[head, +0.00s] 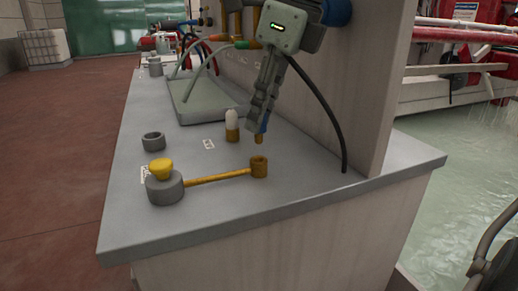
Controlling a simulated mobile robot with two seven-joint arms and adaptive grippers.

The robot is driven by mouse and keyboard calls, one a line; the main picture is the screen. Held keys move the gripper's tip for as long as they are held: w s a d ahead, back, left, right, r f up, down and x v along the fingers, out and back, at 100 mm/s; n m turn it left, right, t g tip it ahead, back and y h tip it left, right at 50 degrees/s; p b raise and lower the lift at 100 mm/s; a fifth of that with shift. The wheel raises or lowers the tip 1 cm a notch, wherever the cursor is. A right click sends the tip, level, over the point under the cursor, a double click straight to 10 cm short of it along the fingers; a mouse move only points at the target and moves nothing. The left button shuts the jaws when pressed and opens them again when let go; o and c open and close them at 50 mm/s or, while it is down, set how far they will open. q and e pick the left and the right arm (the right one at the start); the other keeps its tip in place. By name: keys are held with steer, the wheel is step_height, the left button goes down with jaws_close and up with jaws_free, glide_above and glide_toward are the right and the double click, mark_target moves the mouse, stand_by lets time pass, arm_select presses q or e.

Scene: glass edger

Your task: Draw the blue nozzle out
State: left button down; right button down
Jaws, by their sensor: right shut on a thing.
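The blue nozzle (264,127) shows as a small blue body with a brass tip (259,139) pointing down. My right gripper (257,124) is shut on it, and its fingers hide much of the nozzle. The nozzle is held close to upright. Its tip is just above a brass cup (259,167), with a small gap visible between them. The cup is at the end of a brass arm (220,177) that runs to a round grey base (165,187) with a yellow knob (161,168). My left gripper is not in view.
A white-topped brass piece (232,127) stands just left of the gripper. A grey ring (153,141) lies further left. A grey tray (205,103) with hoses is behind. A beige panel (365,80) rises at the right. The grey bench top (290,193) is clear in front.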

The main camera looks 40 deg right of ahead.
steer(key=shift+r, duration=0.15)
step_height(320, 180, up, 4)
steer(key=p, duration=0.3)
